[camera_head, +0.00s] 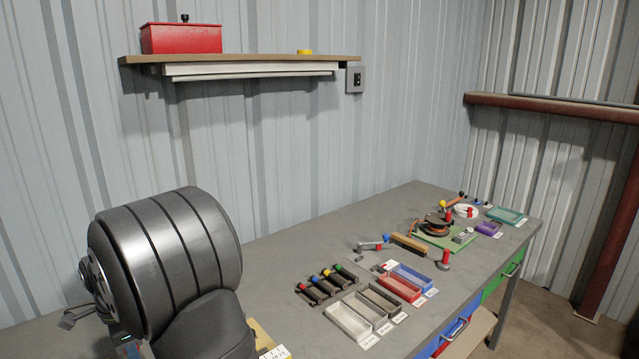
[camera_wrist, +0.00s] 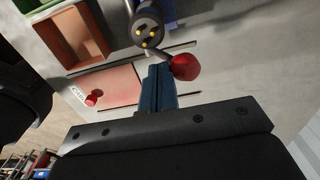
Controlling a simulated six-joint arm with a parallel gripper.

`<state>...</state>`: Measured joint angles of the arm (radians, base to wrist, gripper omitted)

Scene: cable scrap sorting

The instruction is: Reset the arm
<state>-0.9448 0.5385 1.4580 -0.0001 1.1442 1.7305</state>
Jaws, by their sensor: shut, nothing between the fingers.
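My gripper (camera_wrist: 158,88) shows in the wrist view as a dark bar with two blue fingers. The fingers are together with nothing between them. A red ball (camera_wrist: 185,67) and a dark round piece with yellow dots (camera_wrist: 148,26) appear just beyond the fingertips; I cannot tell their exact distance. In the head view a large grey ribbed part of my arm fills the lower left, and the gripper is not visible there.
The grey bench (camera_head: 300,240) holds short cable pieces with coloured ends (camera_head: 325,283), a grey tray (camera_head: 348,322), a red tray (camera_head: 399,287), a blue tray (camera_head: 415,273) and a green board (camera_head: 462,243). A wall shelf (camera_head: 240,59) carries a red box (camera_head: 181,39). The bench's back left is clear.

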